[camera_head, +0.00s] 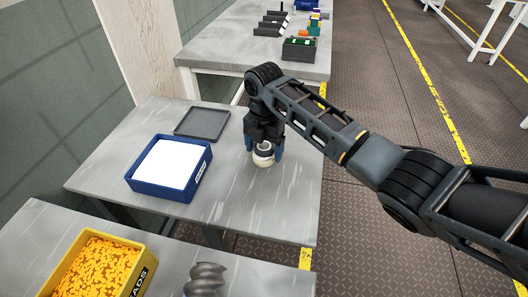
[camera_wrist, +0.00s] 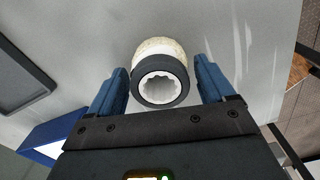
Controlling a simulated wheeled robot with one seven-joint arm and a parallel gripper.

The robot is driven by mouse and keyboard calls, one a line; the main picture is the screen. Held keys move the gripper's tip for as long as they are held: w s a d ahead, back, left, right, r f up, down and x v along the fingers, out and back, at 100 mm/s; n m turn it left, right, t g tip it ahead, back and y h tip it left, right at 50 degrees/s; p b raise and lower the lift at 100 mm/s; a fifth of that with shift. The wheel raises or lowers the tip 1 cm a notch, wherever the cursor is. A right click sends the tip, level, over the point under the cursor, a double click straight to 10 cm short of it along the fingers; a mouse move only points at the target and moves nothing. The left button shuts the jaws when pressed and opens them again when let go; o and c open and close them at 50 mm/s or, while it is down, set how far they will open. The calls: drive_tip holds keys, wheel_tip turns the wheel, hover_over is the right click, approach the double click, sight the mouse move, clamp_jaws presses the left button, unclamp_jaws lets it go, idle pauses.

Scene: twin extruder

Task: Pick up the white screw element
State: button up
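The white screw element (camera_head: 263,159) stands on the grey table, right of the blue bin. In the wrist view its off-white body (camera_wrist: 157,46) shows behind a dark ring (camera_wrist: 161,98) with a toothed white bore. My gripper (camera_head: 264,146) points down over it in the head view. In the wrist view my gripper (camera_wrist: 163,82) is open, with one blue finger on each side of the ring and a visible gap on both sides. The lower part of the element is partly hidden.
A blue bin (camera_head: 205,172) with white contents stands left of the element, and a dark flat tray (camera_head: 202,123) lies behind it. A yellow bin (camera_head: 139,262) of orange pieces and a grey screw part (camera_head: 205,279) are on the nearer table. The table right of the bin is mostly clear.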

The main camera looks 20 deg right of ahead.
drive_tip(key=c, duration=1.3)
drive_tip(key=shift+r, duration=0.1)
drive_tip(key=shift+c, duration=0.3)
drive_tip(key=shift+r, duration=0.1)
